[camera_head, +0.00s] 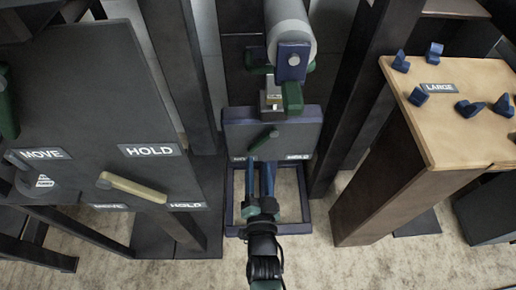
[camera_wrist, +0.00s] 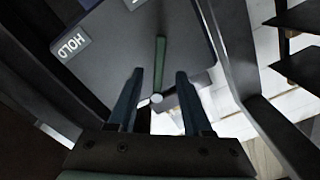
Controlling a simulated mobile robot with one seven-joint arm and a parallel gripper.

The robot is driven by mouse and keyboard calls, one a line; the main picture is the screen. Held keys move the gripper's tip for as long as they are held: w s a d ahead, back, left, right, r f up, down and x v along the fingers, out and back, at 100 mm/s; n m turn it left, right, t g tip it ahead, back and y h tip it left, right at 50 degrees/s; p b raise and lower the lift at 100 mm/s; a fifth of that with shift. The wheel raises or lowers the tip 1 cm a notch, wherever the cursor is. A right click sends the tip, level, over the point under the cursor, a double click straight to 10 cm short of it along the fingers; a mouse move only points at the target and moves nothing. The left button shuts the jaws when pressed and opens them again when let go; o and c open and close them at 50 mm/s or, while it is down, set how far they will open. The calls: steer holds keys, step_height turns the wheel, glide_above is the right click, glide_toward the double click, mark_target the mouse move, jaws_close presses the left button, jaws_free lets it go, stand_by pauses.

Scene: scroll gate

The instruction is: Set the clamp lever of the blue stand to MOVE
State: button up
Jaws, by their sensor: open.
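The blue stand (camera_head: 230,112) is at the centre of the head view, with a dark upright panel. Its green clamp lever (camera_head: 263,140) lies slanted on the panel, lower end to the left, towards the small left label (camera_head: 243,158), which is hard to read. The HOLD label (camera_head: 299,157) is at the panel's lower right. My gripper (camera_head: 261,166) is in front of the panel, below the lever. In the wrist view my gripper (camera_wrist: 157,74) is open, and the green lever (camera_wrist: 160,62) shows between and beyond the fingertips. I cannot tell whether they touch. A HOLD label (camera_wrist: 70,45) is upper left.
A larger dark panel (camera_head: 95,95) with a cream lever (camera_head: 133,187) and MOVE and HOLD labels stands on the left. A wooden-topped table (camera_head: 460,85) with several blue pieces stands on the right. Dark posts (camera_head: 365,90) flank the stand. A grey roller (camera_head: 291,22) is above it.

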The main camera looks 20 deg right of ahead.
steer(key=p+v, duration=0.1)
steer(key=v, duration=0.6)
steer(key=shift+p, duration=0.3)
